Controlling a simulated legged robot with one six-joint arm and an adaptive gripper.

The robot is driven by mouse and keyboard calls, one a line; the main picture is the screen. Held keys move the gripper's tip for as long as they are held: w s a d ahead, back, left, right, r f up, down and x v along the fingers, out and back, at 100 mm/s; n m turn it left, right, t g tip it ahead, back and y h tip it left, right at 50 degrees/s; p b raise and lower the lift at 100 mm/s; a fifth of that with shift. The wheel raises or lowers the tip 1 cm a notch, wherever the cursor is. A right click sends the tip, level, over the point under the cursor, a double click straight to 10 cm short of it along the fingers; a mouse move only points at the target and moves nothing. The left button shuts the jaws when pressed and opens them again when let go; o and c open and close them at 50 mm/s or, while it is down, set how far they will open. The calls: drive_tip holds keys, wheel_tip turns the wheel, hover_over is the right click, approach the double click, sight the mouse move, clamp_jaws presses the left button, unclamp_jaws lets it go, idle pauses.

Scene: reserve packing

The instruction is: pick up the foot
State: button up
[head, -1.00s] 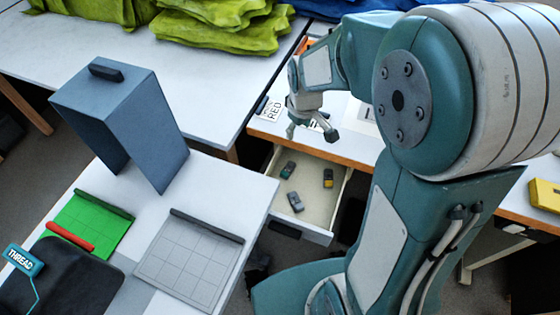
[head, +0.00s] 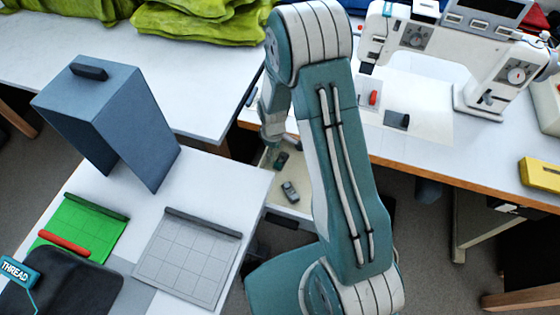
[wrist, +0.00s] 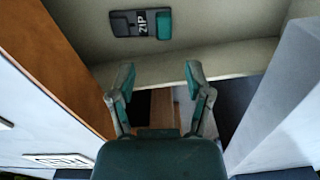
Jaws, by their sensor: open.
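A small dark grey foot with a teal end and a ZIP label (wrist: 141,24) lies on the drawer floor at the top of the wrist view. My gripper (wrist: 160,76) is open and empty, its two fingers apart and short of this foot. In the head view my gripper (head: 270,132) is partly hidden by my arm, over the drawer's left side. A dark teal foot (head: 281,160) lies just below it there, and a grey foot (head: 290,191) lies nearer the front. I cannot tell the task's foot from the others by name.
The open drawer (head: 270,181) has walls around the feet; its pale wall (wrist: 235,60) crosses the wrist view near my fingers. A wooden table edge (wrist: 62,62) is at left. The sewing machine (head: 425,38) stands on the right table, the blue-grey stand (head: 140,125) on the left one.

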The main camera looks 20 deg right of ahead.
sight(279, 164)
drive_tip(key=f, duration=0.6)
drive_tip(key=shift+s, duration=0.35)
drive_tip(key=shift+r, duration=0.1)
drive_tip(key=shift+c, duration=0.3)
clamp_jaws()
